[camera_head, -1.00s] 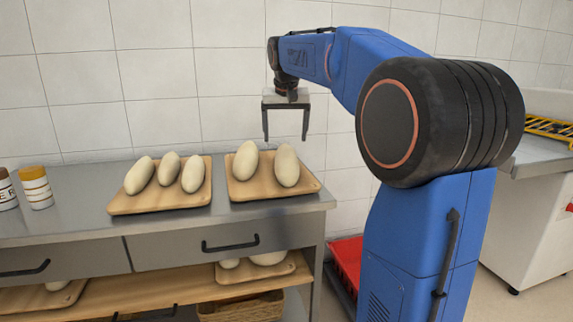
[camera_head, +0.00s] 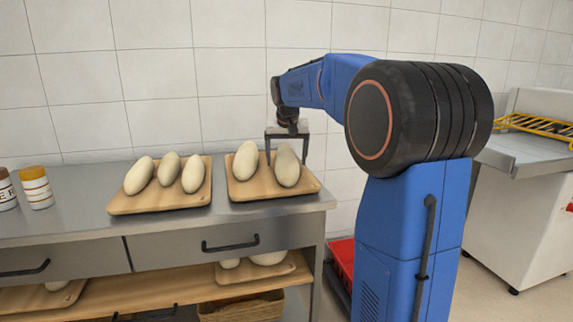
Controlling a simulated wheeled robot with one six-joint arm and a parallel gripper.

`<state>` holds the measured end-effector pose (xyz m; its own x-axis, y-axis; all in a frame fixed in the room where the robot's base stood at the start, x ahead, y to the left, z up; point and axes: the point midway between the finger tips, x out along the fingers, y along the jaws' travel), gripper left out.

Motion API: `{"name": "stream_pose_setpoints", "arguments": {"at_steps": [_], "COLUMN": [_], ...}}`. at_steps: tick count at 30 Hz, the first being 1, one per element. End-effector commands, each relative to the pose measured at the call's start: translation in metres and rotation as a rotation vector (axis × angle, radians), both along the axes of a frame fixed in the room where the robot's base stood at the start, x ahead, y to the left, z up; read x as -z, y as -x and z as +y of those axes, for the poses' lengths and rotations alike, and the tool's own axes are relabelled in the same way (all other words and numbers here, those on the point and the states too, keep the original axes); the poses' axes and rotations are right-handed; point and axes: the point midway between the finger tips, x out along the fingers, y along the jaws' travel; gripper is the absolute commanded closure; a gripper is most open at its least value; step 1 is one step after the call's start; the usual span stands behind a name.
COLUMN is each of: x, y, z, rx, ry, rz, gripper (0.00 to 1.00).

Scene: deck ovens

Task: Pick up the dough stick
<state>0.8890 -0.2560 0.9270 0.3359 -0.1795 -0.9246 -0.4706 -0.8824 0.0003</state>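Pale, oval dough sticks lie on two wooden trays on the steel counter. The right tray (camera_head: 240,190) holds a left dough stick (camera_head: 245,161) and a right dough stick (camera_head: 287,168). The left tray (camera_head: 158,204) holds three more dough sticks, the middle one (camera_head: 168,169) among them. My gripper (camera_head: 286,162) points down over the right tray, its fingers apart. The right dough stick shows in front of the gripper and hides part of the gap between the fingers. I cannot tell whether the fingers touch it.
Two jars (camera_head: 36,187) stand at the counter's (camera_head: 80,200) left end. A lower shelf (camera_head: 130,294) holds more dough on trays. A red crate (camera_head: 343,267) sits on the floor right of the counter. A white machine (camera_head: 520,190) stands at the right.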

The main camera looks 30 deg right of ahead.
Motion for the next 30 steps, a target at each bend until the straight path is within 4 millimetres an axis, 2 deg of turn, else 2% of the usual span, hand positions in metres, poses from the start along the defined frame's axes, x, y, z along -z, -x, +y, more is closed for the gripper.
{"name": "stream_pose_setpoints", "arguments": {"at_steps": [5, 8, 12, 13, 22, 26, 30], "x": [0.000, 0.000, 0.000, 0.000, -0.006, -0.021, -0.048], "y": [0.000, 0.000, 0.000, 0.000, -0.001, -0.001, -0.001], "z": [0.000, 0.000, 0.000, 0.000, 0.000, 0.000, 0.000], "rx": [0.000, 0.000, 0.000, 0.000, 0.000, 0.000, 0.000], "ry": [0.000, 0.000, 0.001, 0.001, 0.001, 0.002, 0.002], "rz": [-0.001, -0.001, -0.002, -0.002, -0.004, -0.005, -0.006], "gripper": [0.16, 0.35, 0.69, 0.75, 0.75, 0.75, 0.75]}}
